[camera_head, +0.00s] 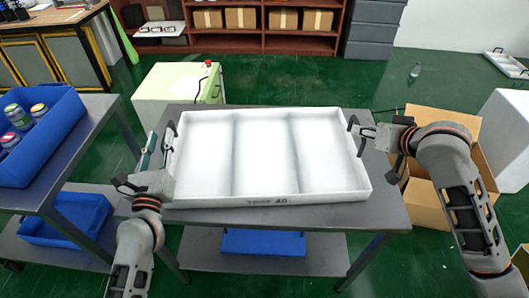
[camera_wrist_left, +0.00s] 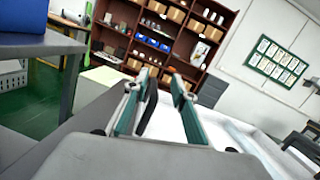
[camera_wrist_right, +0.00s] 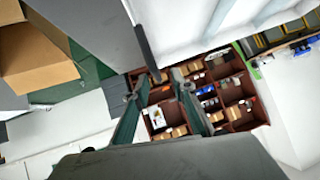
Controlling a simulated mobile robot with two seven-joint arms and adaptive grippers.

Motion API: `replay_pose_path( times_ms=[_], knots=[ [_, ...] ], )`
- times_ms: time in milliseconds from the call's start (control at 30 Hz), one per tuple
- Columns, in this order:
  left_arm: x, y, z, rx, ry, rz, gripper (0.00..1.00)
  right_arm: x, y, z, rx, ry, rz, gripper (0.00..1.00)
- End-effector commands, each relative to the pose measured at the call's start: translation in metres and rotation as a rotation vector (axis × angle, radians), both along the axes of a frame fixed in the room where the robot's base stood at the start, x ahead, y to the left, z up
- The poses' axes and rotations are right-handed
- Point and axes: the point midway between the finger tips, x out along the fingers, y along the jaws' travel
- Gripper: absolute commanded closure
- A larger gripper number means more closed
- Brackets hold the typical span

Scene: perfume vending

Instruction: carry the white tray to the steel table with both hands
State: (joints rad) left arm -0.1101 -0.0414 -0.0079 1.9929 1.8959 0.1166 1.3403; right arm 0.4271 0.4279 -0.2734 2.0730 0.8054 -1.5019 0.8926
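The white tray (camera_head: 262,201) lies flat on a grey table (camera_head: 390,208) in the middle of the head view. It is empty, with faint dividing lines and a black handle at each short side. My left gripper (camera_head: 159,143) is at the left handle (camera_head: 174,127). In the left wrist view its fingers (camera_wrist_left: 160,76) are apart, with the black handle (camera_wrist_left: 148,108) between them. My right gripper (camera_head: 364,132) is at the right handle (camera_head: 353,124).
A second grey table (camera_head: 92,138) at left carries a blue crate (camera_head: 62,135) with several jars. An open cardboard box (camera_head: 428,205) stands on the floor at right. A pale green cabinet (camera_head: 180,83) stands behind the tray. Green floor is free towards the shelves.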

Motion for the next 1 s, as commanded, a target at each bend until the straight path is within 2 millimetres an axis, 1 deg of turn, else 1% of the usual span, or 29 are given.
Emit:
replay_pose_path(
  times_ms=[33,100,233,333,467,700,800,1000],
  knots=[
    [-0.007,0.0,-0.001,-0.004,0.001,0.003,0.74,0.0,0.0,0.0,0.0,0.0,0.0,0.75],
    [-0.013,-0.001,-0.002,-0.005,0.001,0.002,0.74,0.0,0.0,0.0,0.0,0.0,0.0,0.75],
    [-0.019,-0.002,-0.003,0.0,0.0,0.001,0.74,-0.002,-0.001,0.002,-0.001,0.0,0.0,0.75],
    [-0.02,-0.002,-0.003,0.001,0.0,0.001,0.74,-0.01,-0.003,0.008,-0.001,-0.002,-0.001,0.75],
    [-0.019,-0.002,-0.003,0.0,0.0,0.001,0.74,-0.028,-0.008,0.021,-0.003,-0.003,0.001,0.75],
    [-0.019,-0.002,-0.003,0.0,0.0,0.0,0.74,-0.067,-0.018,0.049,-0.005,-0.003,0.001,0.75],
    [-0.019,-0.002,-0.003,0.0,0.0,0.0,0.74,-0.079,-0.021,0.058,-0.004,-0.003,0.0,0.75],
    [-0.019,-0.002,-0.003,0.0,0.0,0.001,0.74,-0.093,-0.025,0.068,-0.001,0.0,0.0,0.75]
  ],
)
